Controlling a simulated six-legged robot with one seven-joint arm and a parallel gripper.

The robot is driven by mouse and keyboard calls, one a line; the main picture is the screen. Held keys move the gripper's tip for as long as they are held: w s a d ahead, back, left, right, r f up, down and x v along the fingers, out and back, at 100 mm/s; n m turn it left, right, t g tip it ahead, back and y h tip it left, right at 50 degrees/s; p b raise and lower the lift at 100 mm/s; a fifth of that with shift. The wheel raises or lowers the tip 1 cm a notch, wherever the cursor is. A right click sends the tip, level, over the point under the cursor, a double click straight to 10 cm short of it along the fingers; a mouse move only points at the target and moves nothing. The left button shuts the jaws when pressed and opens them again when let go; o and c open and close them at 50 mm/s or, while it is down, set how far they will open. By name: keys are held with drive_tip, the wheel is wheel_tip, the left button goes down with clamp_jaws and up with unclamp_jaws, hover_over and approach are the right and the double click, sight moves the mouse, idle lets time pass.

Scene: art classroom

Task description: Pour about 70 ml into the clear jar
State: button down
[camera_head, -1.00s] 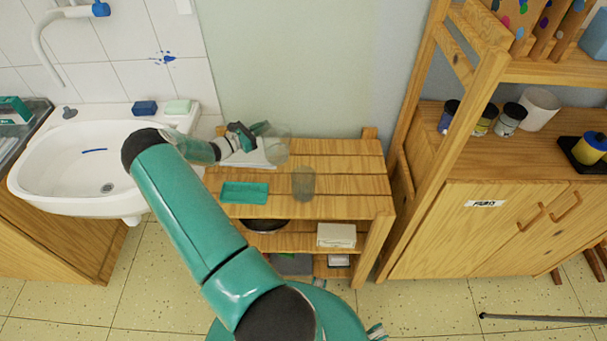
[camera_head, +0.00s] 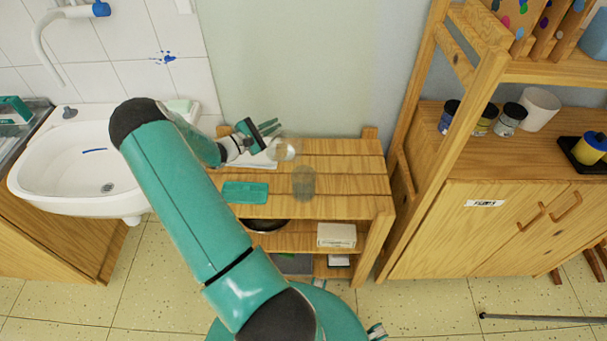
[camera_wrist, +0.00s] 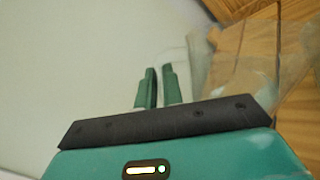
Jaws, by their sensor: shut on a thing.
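My gripper (camera_head: 271,130) is above the back left of the wooden slatted bench, shut on a clear see-through vessel (camera_head: 286,149). The vessel looks tilted, with its open side towards the right. In the wrist view, the fingers (camera_wrist: 158,86) are close together, and the vessel (camera_wrist: 250,68) shows blurred to their right. The grip point itself is not clear. A greyish see-through jar (camera_head: 304,183) stands upright on the bench, in front and slightly right of the held vessel. I cannot make out liquid in either one.
A sink (camera_head: 70,165) is at the left and a wooden shelf unit (camera_head: 440,215) at the right. The bench's right side is clear.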

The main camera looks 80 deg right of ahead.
sight(277, 128)
drive_tip(key=shift+s+a+r+m, duration=0.2)
drive_tip(key=shift+s+r+m, duration=0.05)
drive_tip(key=shift+r+m, duration=0.25)
drive_tip(key=shift+s+a+r+m, duration=0.3)
drive_tip(key=shift+r+m, duration=0.15)
drive_tip(key=shift+r, duration=0.1)
drive_tip(key=shift+s+a+r+m, duration=0.15)
drive_tip(key=shift+s+r+m, duration=0.1)
drive_tip(key=shift+r+m, duration=0.25)
drive_tip(key=shift+s+a+r+m+b, duration=0.35)
drive_tip(key=shift+s+r+m+b, duration=0.05)
drive_tip(key=shift+r+m, duration=0.2)
drive_tip(key=shift+s+a+r+m, duration=0.15)
drive_tip(key=shift+s+r+m, duration=0.05)
drive_tip(key=shift+r+m, duration=0.15)
drive_tip(key=shift+s+a+r+b, duration=0.1)
drive_tip(key=shift+b, duration=0.2)
drive_tip(key=shift+s+a+r+m+b, duration=0.2)
drive_tip(key=shift+m+b, duration=0.1)
drive_tip(key=shift+m, duration=0.1)
drive_tip(key=shift+s+a+r+m+b, duration=0.5)
drive_tip(key=shift+m+b, duration=0.2)
drive_tip(key=shift+b, duration=0.75)
